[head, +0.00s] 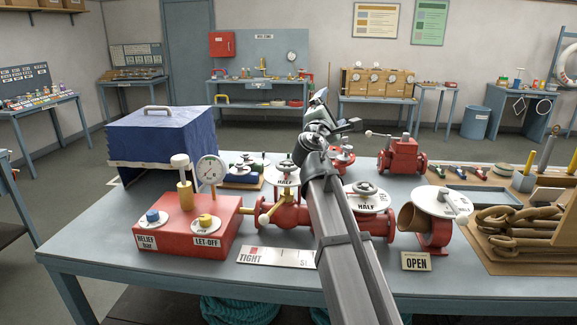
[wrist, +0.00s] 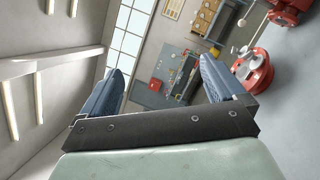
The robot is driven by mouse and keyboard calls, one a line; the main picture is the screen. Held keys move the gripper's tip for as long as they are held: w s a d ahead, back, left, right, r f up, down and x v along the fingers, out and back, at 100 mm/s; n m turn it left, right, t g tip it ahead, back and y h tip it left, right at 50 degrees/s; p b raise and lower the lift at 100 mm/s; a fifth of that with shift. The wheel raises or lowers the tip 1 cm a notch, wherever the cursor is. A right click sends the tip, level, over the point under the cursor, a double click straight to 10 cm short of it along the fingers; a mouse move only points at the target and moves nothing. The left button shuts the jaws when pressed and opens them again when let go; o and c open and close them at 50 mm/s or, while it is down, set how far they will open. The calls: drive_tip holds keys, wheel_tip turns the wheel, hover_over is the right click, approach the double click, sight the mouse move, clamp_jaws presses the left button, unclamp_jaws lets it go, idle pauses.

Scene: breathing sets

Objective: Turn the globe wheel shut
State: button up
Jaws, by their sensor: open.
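Several red valves with handwheels stand on the bench. One wheel (head: 285,170) sits over a dial plate reading HALF at centre left. Another wheel (head: 366,188) sits over a second HALF plate, right of my arm. A third red valve (head: 341,158) stands farther back, partly behind my arm; none is plainly marked globe. My gripper (head: 336,108) is raised above the bench, beyond the front valves, touching nothing visible. In the wrist view its two fingers (wrist: 160,85) are spread and empty. A red valve (wrist: 252,70) shows to the right of them, apart.
A red box (head: 190,228) with gauge and knobs stands left, before a blue-covered case (head: 160,135). A lever valve (head: 403,156) stands back right. A round-plated valve (head: 437,208), an OPEN sign (head: 416,262) and a chain tray (head: 478,262) occupy the right. A TIGHT scale (head: 275,257) lies in front.

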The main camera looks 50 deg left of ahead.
sight(288, 163)
drive_tip(key=w+d+f+m+g, duration=0.3)
drive_tip(key=w+f+m+g, duration=0.15)
drive_tip(key=f, duration=0.25)
drive_tip(key=w+d+f+m+g, duration=0.3)
drive_tip(key=w+f+m+g, duration=0.1)
drive_tip(key=w+f+m, duration=0.2)
drive_tip(key=d+m+g+y, duration=0.1)
drive_tip(key=g+y, duration=0.1)
drive_tip(key=s+d+m+g+y, duration=0.1)
drive_tip(key=d+g+y, duration=0.1)
drive_tip(key=s+d+m+g+y, duration=0.1)
drive_tip(key=d+g+y, duration=0.1)
drive_tip(key=shift+d+m+y, duration=0.2)
drive_tip(key=shift+m+y, duration=0.1)
drive_tip(key=shift+m, duration=0.05)
drive_tip(key=s+a+f+n+g, duration=0.1)
drive_tip(key=s+a+n+g, duration=0.15)
drive_tip(key=s, duration=0.45)
drive_tip(key=s+a+f+n+g, duration=0.15)
drive_tip(key=s+g, duration=0.25)
drive_tip(key=s, duration=0.4)
drive_tip(key=shift+n, duration=0.3)
drive_tip(key=x, duration=1.3)
drive_tip(key=shift+s+a+r, duration=0.25)
drive_tip(key=shift+a+r, duration=0.05)
drive_tip(key=shift+a, duration=0.05)
